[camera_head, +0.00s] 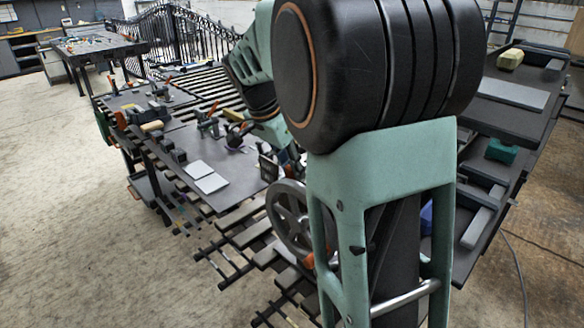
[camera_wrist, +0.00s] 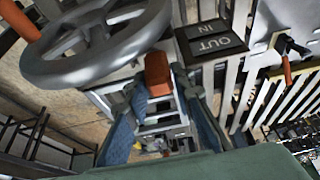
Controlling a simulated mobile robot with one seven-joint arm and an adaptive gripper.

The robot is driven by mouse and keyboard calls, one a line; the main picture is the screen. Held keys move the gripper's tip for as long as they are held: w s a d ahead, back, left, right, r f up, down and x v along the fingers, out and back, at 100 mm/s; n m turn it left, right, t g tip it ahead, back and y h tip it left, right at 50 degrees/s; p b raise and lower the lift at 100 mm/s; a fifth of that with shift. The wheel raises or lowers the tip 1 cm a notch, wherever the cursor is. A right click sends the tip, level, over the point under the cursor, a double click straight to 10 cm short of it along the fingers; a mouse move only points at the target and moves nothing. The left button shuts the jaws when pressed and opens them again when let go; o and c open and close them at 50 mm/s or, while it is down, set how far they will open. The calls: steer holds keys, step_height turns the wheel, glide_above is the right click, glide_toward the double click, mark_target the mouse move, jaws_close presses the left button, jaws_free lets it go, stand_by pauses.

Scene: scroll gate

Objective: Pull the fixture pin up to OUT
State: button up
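An orange-red knob (camera_wrist: 158,72), which looks like the fixture pin's grip, stands in the middle of the wrist view. Beside it is a dark plate (camera_wrist: 212,42) marked IN and OUT. My gripper (camera_wrist: 160,88) reaches up from the bottom of the wrist view. Its two blue-grey fingers stand apart, one on each side of the knob, with gaps visible. I cannot tell whether the knob lies between the tips or just beyond them. In the head view my arm covers the gripper, and I cannot make out the pin for sure.
A grey handwheel (camera_wrist: 95,45) is close at the upper left of the wrist view; it also shows in the head view (camera_head: 290,215). An orange-handled clamp (camera_wrist: 287,65) is at the right. A workbench (camera_head: 222,172) with clamps and slats stands left of my arm. Floor at left is clear.

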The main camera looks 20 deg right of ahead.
jaws_close()
step_height(320, 180, up, 4)
steer(key=shift+f+p, duration=0.15)
steer(key=shift+p, duration=0.75)
steer(key=shift+w+f, duration=0.1)
steer(key=o, duration=0.5)
jaws_free()
steer(key=shift+o, duration=0.2)
